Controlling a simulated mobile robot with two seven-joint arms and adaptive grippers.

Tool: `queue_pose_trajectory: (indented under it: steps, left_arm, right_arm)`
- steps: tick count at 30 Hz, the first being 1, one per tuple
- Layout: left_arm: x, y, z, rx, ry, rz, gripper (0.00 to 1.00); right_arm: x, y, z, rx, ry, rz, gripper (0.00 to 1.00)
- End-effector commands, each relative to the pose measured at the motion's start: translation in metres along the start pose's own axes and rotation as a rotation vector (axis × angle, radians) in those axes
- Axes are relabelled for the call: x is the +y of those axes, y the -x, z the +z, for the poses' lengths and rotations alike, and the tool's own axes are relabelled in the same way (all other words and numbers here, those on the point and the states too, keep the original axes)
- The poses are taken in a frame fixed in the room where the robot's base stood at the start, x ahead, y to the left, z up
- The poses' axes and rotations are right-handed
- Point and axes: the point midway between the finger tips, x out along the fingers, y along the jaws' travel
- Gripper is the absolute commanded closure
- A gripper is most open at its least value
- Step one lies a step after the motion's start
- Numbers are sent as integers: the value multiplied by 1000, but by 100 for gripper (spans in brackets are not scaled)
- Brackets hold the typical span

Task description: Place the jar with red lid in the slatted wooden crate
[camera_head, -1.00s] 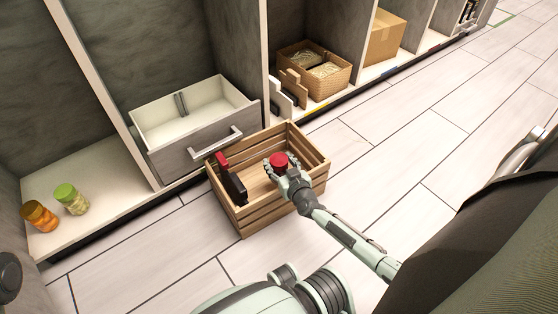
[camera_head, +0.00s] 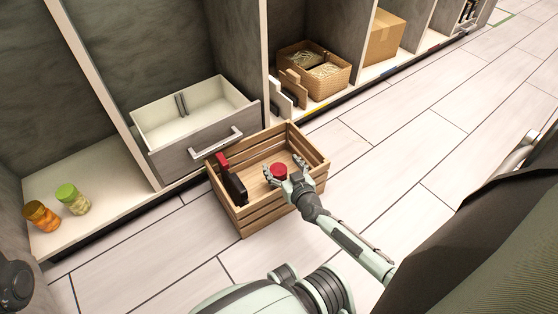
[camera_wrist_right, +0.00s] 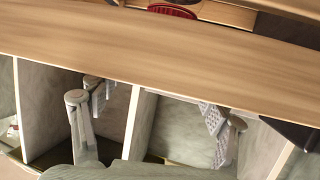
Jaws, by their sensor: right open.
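The jar with the red lid (camera_head: 279,170) is inside the slatted wooden crate (camera_head: 258,221), toward its right side. Mostly the lid shows; the jar's body is hidden. My right gripper (camera_head: 283,169) is open, with its fingers spread on either side of the lid. In the right wrist view the red lid (camera_wrist_right: 172,10) shows at the top edge, beyond a crate slat (camera_wrist_right: 150,50), and the open right gripper (camera_wrist_right: 155,112) shows below. My left gripper is not in view.
An open drawer (camera_head: 200,147) stands just behind the crate. Two jars, orange (camera_head: 41,216) and green-lidded (camera_head: 72,199), stand on the left shelf.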

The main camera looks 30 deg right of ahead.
Motion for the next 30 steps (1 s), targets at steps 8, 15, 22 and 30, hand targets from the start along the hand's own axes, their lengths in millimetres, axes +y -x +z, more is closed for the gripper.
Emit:
queue_pose_trajectory:
  steps: [8, 15, 22, 30]
  left_arm:
    - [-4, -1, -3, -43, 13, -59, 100]
    - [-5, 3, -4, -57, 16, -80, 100]
    - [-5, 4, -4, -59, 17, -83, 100]
    - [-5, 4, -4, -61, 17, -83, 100]
  right_arm:
    - [0, 65, -4, 0, -1, 0, 25]
    - [0, 92, -3, 2, -1, 0, 25]
    - [0, 96, -2, 4, -1, 0, 25]
    - [-7, 92, -28, 59, 2, -12, 25]
